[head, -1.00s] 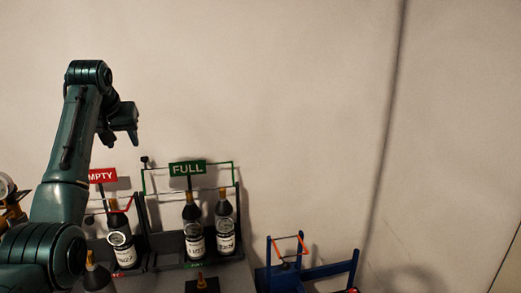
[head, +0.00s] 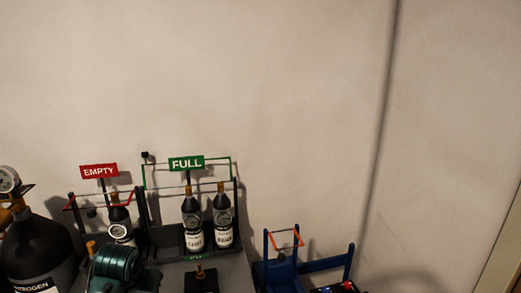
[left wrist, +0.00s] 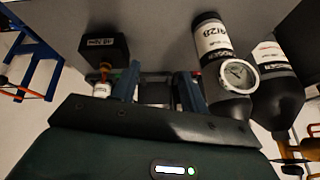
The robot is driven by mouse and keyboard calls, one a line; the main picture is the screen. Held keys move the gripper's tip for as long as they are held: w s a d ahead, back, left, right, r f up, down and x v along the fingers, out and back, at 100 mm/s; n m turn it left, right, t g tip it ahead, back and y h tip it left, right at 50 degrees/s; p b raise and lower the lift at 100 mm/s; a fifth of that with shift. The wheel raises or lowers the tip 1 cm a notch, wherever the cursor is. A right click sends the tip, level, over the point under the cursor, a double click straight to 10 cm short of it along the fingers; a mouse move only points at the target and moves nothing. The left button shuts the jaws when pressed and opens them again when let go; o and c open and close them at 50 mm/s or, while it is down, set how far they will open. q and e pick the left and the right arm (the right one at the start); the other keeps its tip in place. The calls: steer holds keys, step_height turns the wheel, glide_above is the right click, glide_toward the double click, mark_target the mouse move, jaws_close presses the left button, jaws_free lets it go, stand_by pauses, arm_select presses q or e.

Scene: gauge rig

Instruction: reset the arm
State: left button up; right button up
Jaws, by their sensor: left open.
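My left gripper (left wrist: 157,88) is open, its two fingers apart in the left wrist view; I see no object clearly held between them. In the head view only a dark green part of my left arm shows at the lower edge, folded low; its fingers cannot be made out there. A dark bottle with a round gauge (left wrist: 220,58) lies just right of the fingers in the left wrist view. A black block with a brass fitting (left wrist: 102,48) is to their left. My right gripper is in neither view.
The EMPTY rack (head: 72,207) holds a bottle (head: 120,222); the FULL rack (head: 160,236) holds two bottles. A large nitrogen cylinder (head: 38,245) stands at left. A blue frame (head: 310,268) with an orange bar is right of the racks. The wall (head: 280,80) above is clear.

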arm_select(q)
steer(key=s+d+f+m+g+h, duration=0.1)
steer(key=s+d+f, duration=0.1)
steer(key=s, duration=0.8)
steer(key=s+d+f, duration=0.2)
steer(key=s+f, duration=0.1)
steer(key=s, duration=0.7)
steer(key=s+d+f+m+g+h, duration=0.1)
steer(key=s+d+f, duration=0.15)
steer(key=s, duration=0.75)
steer(key=w+d+f+t+h, duration=0.2)
steer(key=w+d+f+t, duration=0.4)
steer(key=f+t, duration=0.1)
steer(key=shift+w+d+m+h, duration=0.15)
steer(key=shift+w+m+h, duration=0.25)
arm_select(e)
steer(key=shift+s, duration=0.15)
